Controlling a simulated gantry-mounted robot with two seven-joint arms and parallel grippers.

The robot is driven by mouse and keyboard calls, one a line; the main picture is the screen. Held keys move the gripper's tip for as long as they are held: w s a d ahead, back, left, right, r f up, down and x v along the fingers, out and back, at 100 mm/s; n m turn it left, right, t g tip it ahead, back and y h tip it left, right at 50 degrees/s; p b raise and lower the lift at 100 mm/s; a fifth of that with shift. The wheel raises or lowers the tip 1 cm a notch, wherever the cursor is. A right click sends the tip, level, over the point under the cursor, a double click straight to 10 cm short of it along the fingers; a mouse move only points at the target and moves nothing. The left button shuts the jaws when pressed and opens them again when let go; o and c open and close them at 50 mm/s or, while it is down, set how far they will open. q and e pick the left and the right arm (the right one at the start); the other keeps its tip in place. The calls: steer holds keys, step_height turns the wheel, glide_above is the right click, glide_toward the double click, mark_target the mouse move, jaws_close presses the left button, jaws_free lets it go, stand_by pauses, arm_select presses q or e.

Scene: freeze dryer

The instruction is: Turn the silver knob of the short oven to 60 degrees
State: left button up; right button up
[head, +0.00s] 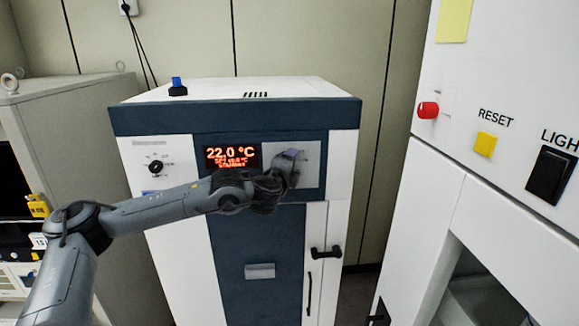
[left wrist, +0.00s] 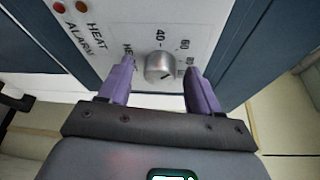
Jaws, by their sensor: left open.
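The short oven (head: 230,118) is a white and dark blue cabinet in the middle of the head view. Its orange display (head: 232,157) reads 22.0 °C, with smaller lines below that are hard to read. The silver knob (left wrist: 159,66) shows in the left wrist view on a light panel with marks such as 40 and 60; in the head view my gripper hides it. My left gripper (head: 290,160) is at this panel. In the left wrist view its purple fingers (left wrist: 161,88) are open, one on each side of the knob, with gaps to it. My right gripper is not in view.
A black knob (head: 155,167) sits at the oven's left. A black door handle (head: 326,253) is below the panel. A blue-topped part (head: 177,87) stands on the oven's roof. A white cabinet with a red knob (head: 428,110) stands close on the right.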

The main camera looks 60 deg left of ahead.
arm_select(q)
steer(key=p+v, duration=0.1)
steer(key=v, duration=0.9)
steer(key=shift+s+d, duration=0.25)
steer(key=shift+d, duration=0.1)
